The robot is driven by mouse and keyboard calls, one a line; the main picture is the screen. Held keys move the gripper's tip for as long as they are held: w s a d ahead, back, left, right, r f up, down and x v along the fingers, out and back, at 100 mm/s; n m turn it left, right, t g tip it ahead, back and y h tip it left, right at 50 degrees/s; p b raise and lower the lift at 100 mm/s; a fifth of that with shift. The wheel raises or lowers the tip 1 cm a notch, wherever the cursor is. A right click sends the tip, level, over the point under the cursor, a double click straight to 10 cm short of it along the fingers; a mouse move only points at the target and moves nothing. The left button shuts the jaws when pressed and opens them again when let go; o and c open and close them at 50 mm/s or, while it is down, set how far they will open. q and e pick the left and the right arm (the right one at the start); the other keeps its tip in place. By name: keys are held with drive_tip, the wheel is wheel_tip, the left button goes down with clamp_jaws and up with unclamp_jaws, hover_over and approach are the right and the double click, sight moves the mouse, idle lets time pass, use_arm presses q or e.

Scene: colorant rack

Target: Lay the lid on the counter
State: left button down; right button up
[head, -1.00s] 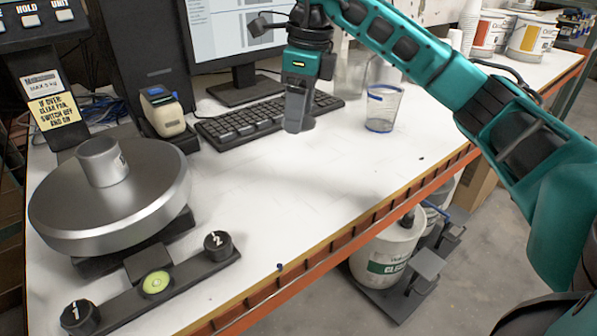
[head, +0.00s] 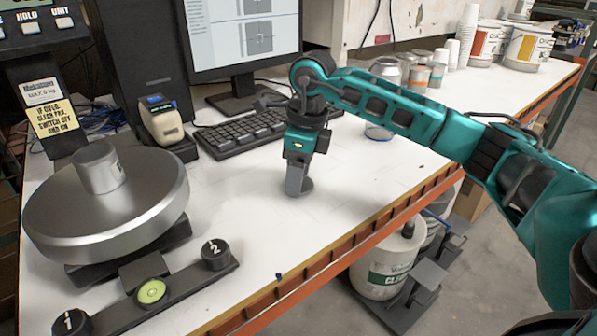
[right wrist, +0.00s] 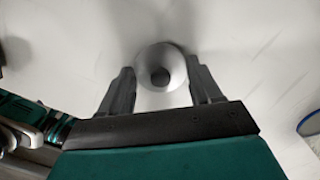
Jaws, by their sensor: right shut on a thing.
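My right gripper (head: 297,172) points down over the middle of the white counter (head: 255,215), in front of the keyboard. It is shut on the lid, a small round grey piece. In the right wrist view the lid (right wrist: 146,98) shows as a pale metallic round shape with a dark round centre, between the two fingers of my right gripper (right wrist: 162,92). In the head view the fingers hide most of the lid. It is low, close to the counter top; I cannot tell whether it touches. My left gripper is not in view.
The keyboard (head: 240,133) and label printer (head: 160,122) are behind. A blue-rimmed cup (head: 378,131) is partly behind my arm. The counter's front edge (head: 345,245) is near; bare counter surrounds the gripper.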

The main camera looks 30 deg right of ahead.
sight(306, 185)
drive_tip(key=shift+f, duration=0.1)
drive_tip(key=o, duration=1.1)
drive_tip(key=shift+o, duration=0.2)
wheel_tip(306, 185, up, 12)
drive_tip(key=s+p, duration=0.1)
drive_tip(key=shift+d, duration=0.45)
